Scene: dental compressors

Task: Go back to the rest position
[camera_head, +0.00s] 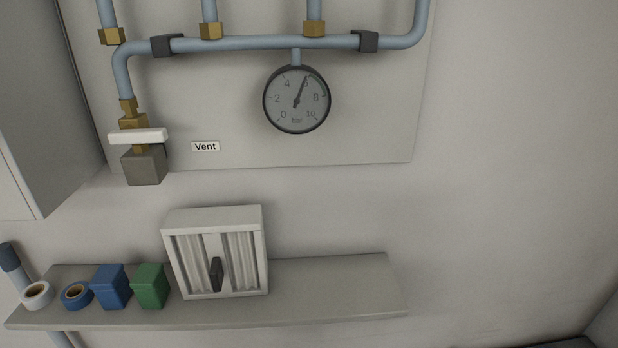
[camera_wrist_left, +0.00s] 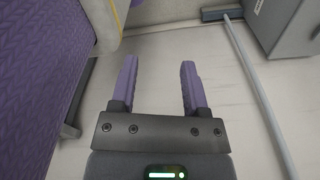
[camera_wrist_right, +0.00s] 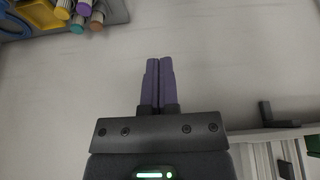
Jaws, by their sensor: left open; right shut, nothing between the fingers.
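My left gripper (camera_wrist_left: 160,85) is open in the left wrist view, with two purple fingers apart and nothing between them. It hangs over a pale floor. My right gripper (camera_wrist_right: 159,62) is shut and empty in the right wrist view, its purple fingers together in front of a plain pale surface. Neither gripper shows in the head view. The head view shows a wall panel with blue pipes (camera_head: 270,43), a round gauge (camera_head: 297,99) with its needle near 6, and a white valve handle (camera_head: 138,136) lying level beside the "Vent" label (camera_head: 205,146).
A shelf (camera_head: 340,290) bears a white cabinet (camera_head: 213,212), blue (camera_head: 111,287) and green (camera_head: 149,286) boxes and tape rolls. A purple surface (camera_wrist_left: 40,90) is close left of my left gripper; a pole (camera_wrist_left: 258,90) is right. Coloured cylinders (camera_wrist_right: 85,12) are at the right wrist view's upper left.

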